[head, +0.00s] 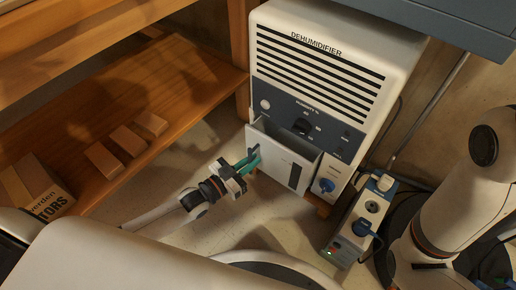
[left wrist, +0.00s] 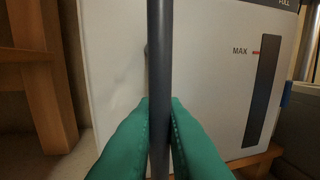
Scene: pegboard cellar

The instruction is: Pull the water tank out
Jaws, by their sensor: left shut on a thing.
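The dehumidifier (head: 318,75) is a white upright cabinet with a dark slatted grille. Its white water tank (head: 272,155) sits low in the front and stands partly out, with its open top showing. The tank's front, with a dark level window and a MAX mark, fills much of the left wrist view (left wrist: 210,85). My left gripper (head: 247,162), with green fingers, is shut on the tank's dark upright bar handle (left wrist: 159,70) at the left of the front. The fingers press it from both sides. My right gripper is out of view.
A wooden shelf (head: 150,95) with several small blocks and a cardboard box (head: 45,197) stands left. A grey-white power unit (head: 358,225) with a blue plug and cable stands right of the dehumidifier. Concrete floor in front of the tank is partly covered by my arm.

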